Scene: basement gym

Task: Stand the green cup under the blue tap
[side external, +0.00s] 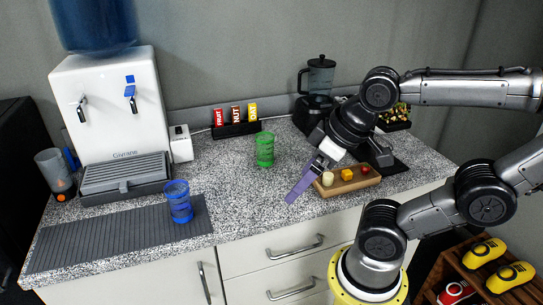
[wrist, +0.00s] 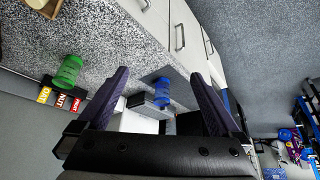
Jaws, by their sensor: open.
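The green cup (side external: 265,149) stands upright on the speckled counter, left of my gripper (side external: 305,182). The green cup also shows in the wrist view (wrist: 68,72), left of the fingers. The blue tap (side external: 130,93) is on the front of the white water dispenser (side external: 105,119), above its grey drip tray (side external: 125,172). My gripper is open and empty, above the counter's front edge and apart from the cup. Its two purple fingers (wrist: 155,102) are spread wide in the wrist view.
A blue cup (side external: 179,202) stands on a dark ribbed mat (side external: 115,234) before the dispenser. Snack bars (side external: 236,115) stand behind the green cup. Counter between the cups is clear.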

